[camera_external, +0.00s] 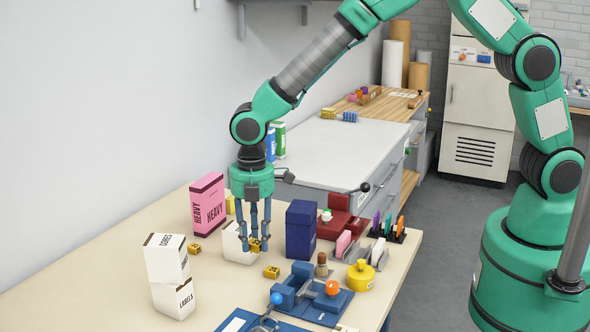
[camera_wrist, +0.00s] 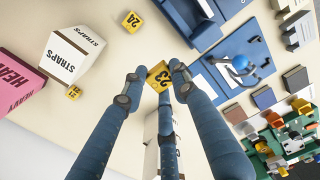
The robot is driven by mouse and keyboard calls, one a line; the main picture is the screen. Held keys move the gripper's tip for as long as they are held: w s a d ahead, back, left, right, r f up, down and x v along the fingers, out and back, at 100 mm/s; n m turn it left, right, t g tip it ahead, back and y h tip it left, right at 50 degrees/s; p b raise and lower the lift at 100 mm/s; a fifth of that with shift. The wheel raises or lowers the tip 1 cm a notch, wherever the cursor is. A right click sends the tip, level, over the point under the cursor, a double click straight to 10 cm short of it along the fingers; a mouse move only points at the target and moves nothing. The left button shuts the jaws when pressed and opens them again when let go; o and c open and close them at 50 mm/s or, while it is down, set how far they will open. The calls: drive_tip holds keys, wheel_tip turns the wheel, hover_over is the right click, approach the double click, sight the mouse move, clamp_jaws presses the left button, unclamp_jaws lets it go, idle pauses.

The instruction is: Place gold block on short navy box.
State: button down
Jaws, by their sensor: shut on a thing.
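My gripper (camera_external: 256,243) points down over the table with its fingers shut on a gold block (camera_external: 255,246). In the wrist view this gold block (camera_wrist: 158,76) is marked 23 and sits between the fingertips of my gripper (camera_wrist: 155,78). How far it is above the table is hard to tell. A navy box (camera_external: 301,231) stands upright just right of my gripper in the outside view, apart from the block. I cannot pick it out in the wrist view. Other gold blocks lie on the table (camera_external: 194,249) (camera_external: 271,272), one marked 24 (camera_wrist: 132,22).
A white box (camera_external: 232,246) stands close behind my fingers, with a pink box (camera_external: 208,204) beyond. White stacked boxes (camera_external: 168,258) stand left. A blue fixture (camera_external: 318,306), yellow canister (camera_external: 361,275) and card holders (camera_external: 378,252) crowd the right. The left tabletop (camera_external: 90,270) is clear.

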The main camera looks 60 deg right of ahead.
drive_tip(key=s+d+r+p, duration=0.2)
drive_tip(key=s+d, duration=0.6)
drive_tip(key=d, duration=0.4)
drive_tip(key=s+d+r+p, duration=0.3)
drive_tip(key=s+d+r, duration=0.2)
drive_tip(key=s+d, duration=0.4)
drive_tip(key=d, duration=0.3)
drive_tip(key=shift+s+r+n, duration=0.15)
drive_tip(key=shift+s+n, duration=0.15)
hover_over(301, 206)
drive_tip(key=shift+f, duration=0.75)
drive_tip(key=shift+f, duration=0.1)
drive_tip(key=shift+f, duration=1.65)
drive_tip(key=shift+f, duration=0.2)
